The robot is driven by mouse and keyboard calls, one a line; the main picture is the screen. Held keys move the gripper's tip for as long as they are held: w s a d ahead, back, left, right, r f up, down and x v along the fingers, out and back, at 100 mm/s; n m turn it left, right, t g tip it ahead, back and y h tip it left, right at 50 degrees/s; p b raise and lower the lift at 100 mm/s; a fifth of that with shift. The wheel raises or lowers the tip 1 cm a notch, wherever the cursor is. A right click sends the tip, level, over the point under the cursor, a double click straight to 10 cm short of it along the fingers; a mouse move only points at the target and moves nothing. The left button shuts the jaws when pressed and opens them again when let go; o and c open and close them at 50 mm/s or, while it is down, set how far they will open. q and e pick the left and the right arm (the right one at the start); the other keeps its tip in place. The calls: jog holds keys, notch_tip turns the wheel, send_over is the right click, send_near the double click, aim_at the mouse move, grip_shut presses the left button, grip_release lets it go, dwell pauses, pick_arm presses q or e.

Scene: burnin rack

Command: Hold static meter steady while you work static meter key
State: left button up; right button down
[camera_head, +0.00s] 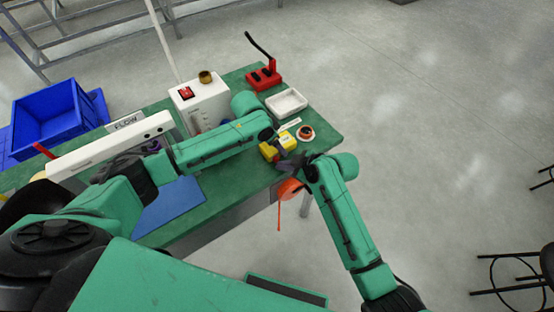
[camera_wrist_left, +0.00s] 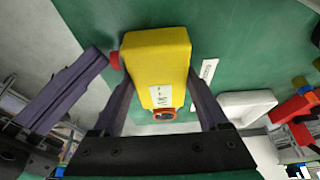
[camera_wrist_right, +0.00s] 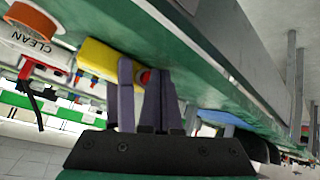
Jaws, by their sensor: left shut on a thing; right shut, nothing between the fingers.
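The static meter is a yellow box with a white label (camera_wrist_left: 158,70). It also shows in the head view (camera_head: 287,141) near the table's right end, and in the right wrist view (camera_wrist_right: 103,60). My left gripper (camera_wrist_left: 160,95) is shut on it, with a finger on either side. The red key (camera_wrist_left: 114,60) sticks out of the meter's side and shows in the right wrist view (camera_wrist_right: 145,77). My right gripper (camera_head: 285,165) is shut and empty. Its fingertips (camera_wrist_left: 99,55) are right beside the key; I cannot tell whether they touch it.
A white tray (camera_head: 286,102), a tape roll (camera_head: 305,132) and a red device (camera_head: 264,78) lie near on the green table (camera_head: 325,143). A white box with a red switch (camera_head: 200,104) stands further left. An orange thing (camera_head: 290,188) shows at the front edge. A blue bin (camera_head: 45,120) is far left.

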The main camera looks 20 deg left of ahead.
pick_arm(q)
jog(key=shift+d, duration=0.1)
pick_arm(e)
jog(key=shift+w+a, duration=0.4)
jog(key=shift+a, duration=0.15)
dwell(0.5)
jog(key=shift+d, duration=0.1)
jog(key=shift+s+d, duration=0.7)
jog(key=shift+d, duration=0.1)
jog(key=s+d, duration=0.1)
jog(key=d, duration=0.1)
jog(key=s+d, duration=0.2)
jog(key=shift+s, duration=0.1)
jog(key=shift+a, duration=0.1)
dwell(0.5)
